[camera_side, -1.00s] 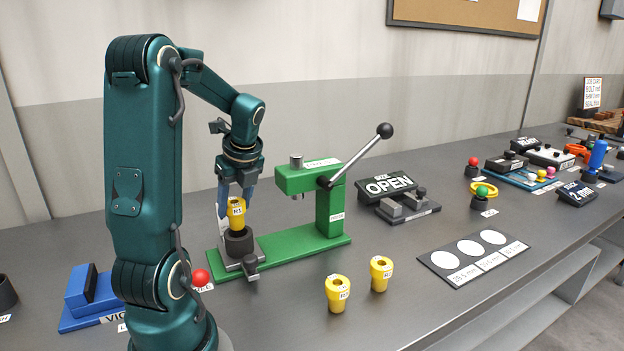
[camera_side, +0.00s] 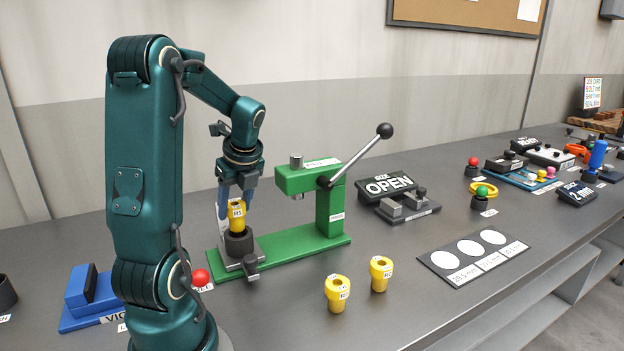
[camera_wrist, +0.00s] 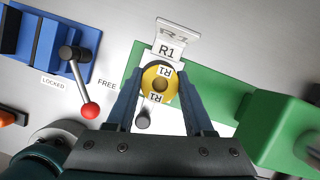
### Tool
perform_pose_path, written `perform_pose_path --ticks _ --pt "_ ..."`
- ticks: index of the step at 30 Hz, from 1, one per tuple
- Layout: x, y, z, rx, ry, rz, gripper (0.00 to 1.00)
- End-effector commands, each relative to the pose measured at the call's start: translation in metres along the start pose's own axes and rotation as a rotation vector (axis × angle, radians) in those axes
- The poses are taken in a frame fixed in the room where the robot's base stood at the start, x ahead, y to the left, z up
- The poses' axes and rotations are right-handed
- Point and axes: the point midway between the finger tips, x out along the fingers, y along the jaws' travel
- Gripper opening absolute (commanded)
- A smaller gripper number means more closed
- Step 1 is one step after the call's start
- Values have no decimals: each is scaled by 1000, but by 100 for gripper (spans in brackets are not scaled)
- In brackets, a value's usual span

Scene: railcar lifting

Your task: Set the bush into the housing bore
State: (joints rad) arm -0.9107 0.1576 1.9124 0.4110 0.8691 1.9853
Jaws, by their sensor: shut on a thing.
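The yellow bush (camera_side: 237,216) is upright at the dark round housing (camera_side: 239,243), its lower end at the bore. How deep it sits in the bore is hidden. In the wrist view the bush (camera_wrist: 160,84) shows from above, with R1 labels and a central hole. My gripper (camera_side: 237,209) points down with its fingers on both sides of the bush, shut on it. In the wrist view the gripper (camera_wrist: 161,98) holds the bush between its blue fingers. The housing stands on a grey block at the left end of the green press base (camera_side: 290,252).
The green press (camera_side: 331,205) with its lever stands just right of my gripper. Two more yellow bushes (camera_side: 338,294) (camera_side: 381,273) stand in front. A blue vice (camera_side: 88,297) is at left, with a red-knobbed lever (camera_wrist: 89,110). An OPEN sign (camera_side: 387,186) stands behind.

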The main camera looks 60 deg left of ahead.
Motion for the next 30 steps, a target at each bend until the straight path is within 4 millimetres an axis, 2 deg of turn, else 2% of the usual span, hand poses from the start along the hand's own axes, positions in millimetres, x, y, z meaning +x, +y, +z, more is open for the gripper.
perform_pose_path --ticks 30 --pt "23 0 -9 1 0 1 0"
